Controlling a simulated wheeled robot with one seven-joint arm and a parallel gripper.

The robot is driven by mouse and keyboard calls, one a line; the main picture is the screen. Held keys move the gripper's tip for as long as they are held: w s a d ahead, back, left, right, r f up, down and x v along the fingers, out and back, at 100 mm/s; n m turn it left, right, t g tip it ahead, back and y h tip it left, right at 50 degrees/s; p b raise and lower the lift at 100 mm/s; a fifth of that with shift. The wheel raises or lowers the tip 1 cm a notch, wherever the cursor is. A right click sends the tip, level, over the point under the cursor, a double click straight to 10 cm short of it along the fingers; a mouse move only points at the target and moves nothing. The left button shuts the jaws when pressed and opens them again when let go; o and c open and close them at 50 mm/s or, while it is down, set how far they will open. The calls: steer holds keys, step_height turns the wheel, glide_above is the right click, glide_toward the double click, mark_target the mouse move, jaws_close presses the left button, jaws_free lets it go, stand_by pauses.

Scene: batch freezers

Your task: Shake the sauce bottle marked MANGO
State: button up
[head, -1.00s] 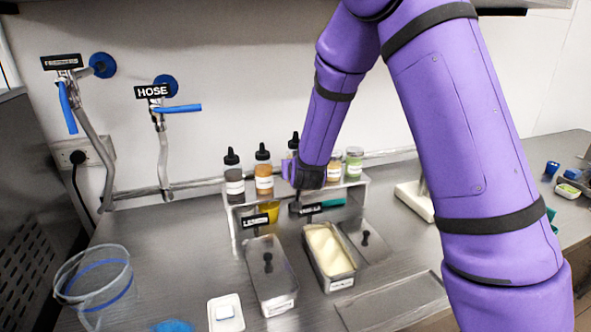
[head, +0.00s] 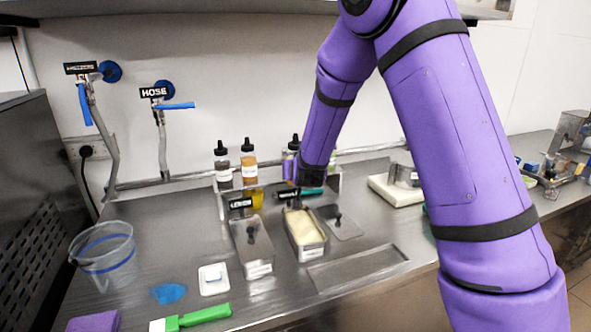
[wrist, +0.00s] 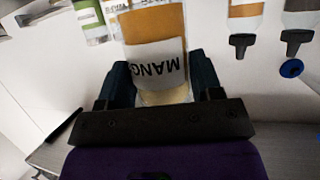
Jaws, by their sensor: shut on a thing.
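The MANGO bottle (wrist: 158,62) is in the wrist view, with orange contents and a white label whose letters are upside down in the picture. My gripper (wrist: 160,88) is shut on it, with a dark finger on each side. Its cap end is hidden behind my gripper's dark crossbar. In the head view my gripper (head: 305,182) is at the right part of the small bottle shelf. My arm hides much of the bottle there, and I cannot tell whether it is clear of the shelf.
A dark bottle (head: 222,168) and an orange bottle (head: 248,165) stand on the shelf to the left. Metal tubs, one pale-filled (head: 303,232), sit in front. A clear bucket (head: 105,260), green-handled brush (head: 205,315) and purple block (head: 95,321) are at the left.

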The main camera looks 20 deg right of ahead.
mark_target(296, 142)
steer(key=o, duration=0.3)
steer(key=c, duration=0.3)
steer(key=shift+r, duration=4)
